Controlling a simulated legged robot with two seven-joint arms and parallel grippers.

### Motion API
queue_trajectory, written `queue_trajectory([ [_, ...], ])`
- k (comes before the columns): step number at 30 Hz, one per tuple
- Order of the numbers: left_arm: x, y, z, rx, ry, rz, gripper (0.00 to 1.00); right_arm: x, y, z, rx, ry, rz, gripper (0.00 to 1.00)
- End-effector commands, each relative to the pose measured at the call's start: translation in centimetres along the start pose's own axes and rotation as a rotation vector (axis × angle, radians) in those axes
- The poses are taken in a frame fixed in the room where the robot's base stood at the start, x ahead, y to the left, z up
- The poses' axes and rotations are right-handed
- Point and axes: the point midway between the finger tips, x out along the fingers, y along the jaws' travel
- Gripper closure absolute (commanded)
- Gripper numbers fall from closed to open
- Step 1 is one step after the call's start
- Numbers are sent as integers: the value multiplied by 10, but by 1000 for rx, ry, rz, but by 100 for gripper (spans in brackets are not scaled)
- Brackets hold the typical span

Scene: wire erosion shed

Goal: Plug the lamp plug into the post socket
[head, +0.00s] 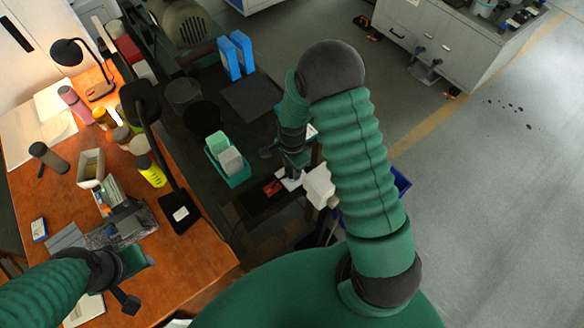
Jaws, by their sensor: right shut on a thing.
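My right gripper (288,160) hangs below its dark wrist, left of my green upper arm, over the dark bench area. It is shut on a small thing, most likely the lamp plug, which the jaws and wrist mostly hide. A white block (318,187) shows just right of and below the jaws, partly behind my arm; it may be the post socket, but I cannot tell. Whether plug and socket touch is hidden. A black lamp (145,105) stands on the orange table with its square base (181,213). My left gripper (132,283) is over the table front, its fingers apart and empty.
The orange table (205,260) carries a lit desk lamp (68,52), a yellow bottle (150,172), jars and a tray. A green bin (228,160) and blue files (236,55) lie left of my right gripper. A blue bin (402,182) is partly behind my arm.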

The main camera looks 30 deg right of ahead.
Motion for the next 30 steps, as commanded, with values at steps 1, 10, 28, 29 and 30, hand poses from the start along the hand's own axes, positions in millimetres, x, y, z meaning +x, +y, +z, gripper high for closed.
queue_trajectory([
  [1, 0, 0, 0, 0, 0, 0, 64, 0, 0, 0, 0, 0, 0, 100],
  [10, -1, 0, 0, 0, 0, 0, 64, 0, 0, 0, -1, 0, 0, 100],
  [28, 6, 0, 2, 0, 0, 0, 64, 11, 0, 0, 0, 0, 0, 100],
  [29, 7, 0, 2, 0, 0, 0, 64, 11, 0, 0, 0, 0, 0, 100],
  [30, 7, 0, 2, 0, 0, 0, 64, 11, 0, 0, 0, 0, 0, 67],
])
